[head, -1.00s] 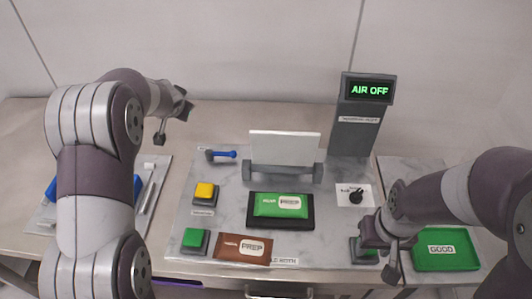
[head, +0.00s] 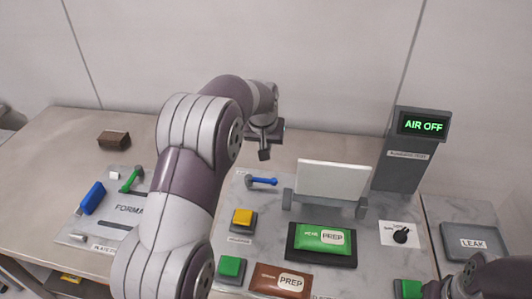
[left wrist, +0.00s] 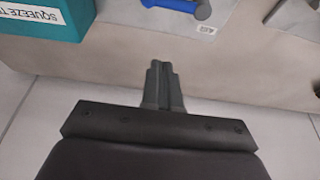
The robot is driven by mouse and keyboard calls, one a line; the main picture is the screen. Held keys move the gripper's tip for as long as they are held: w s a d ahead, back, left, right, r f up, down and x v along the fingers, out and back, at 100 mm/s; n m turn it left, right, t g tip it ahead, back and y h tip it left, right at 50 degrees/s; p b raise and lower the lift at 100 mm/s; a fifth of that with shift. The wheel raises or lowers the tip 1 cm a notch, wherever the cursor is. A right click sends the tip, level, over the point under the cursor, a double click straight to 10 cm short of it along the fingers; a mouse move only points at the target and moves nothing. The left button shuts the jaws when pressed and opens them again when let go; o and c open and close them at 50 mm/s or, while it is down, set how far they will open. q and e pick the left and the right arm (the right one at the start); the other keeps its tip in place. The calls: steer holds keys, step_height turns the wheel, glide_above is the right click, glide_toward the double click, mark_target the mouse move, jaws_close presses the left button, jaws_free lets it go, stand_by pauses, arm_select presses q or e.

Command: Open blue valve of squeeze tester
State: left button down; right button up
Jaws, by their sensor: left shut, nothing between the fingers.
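The blue valve (head: 262,181) has a lever-like blue handle on a dark grey body and lies at the back left of the squeeze tester's marbled plate (head: 228,208). My left gripper (head: 264,153) is just behind and above it, apart from it. In the left wrist view the left fingers (left wrist: 161,72) are together and empty, and part of the blue valve (left wrist: 180,5) shows at the top edge. The display (head: 423,125) reads "AIR OFF".
A white panel (head: 332,180) stands right of the valve. In front are a yellow button (head: 242,216), green button (head: 230,267), green packet (head: 322,238) and brown packet (head: 280,281). A teal box (left wrist: 40,22) shows in the wrist view.

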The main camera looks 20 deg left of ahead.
arm_select(q)
steer(key=x, duration=0.7)
steer(key=shift+w+f, duration=0.15)
steer(key=shift+f, duration=0.2)
steer(key=s, duration=0.2)
steer(key=s+d, duration=0.1)
steer(key=shift+s+f, duration=0.3)
steer(key=shift+s, duration=0.05)
arm_select(e)
steer(key=shift+r, duration=0.15)
arm_select(q)
steer(key=shift+f, duration=0.1)
arm_select(e)
steer(key=shift+w, duration=0.1)
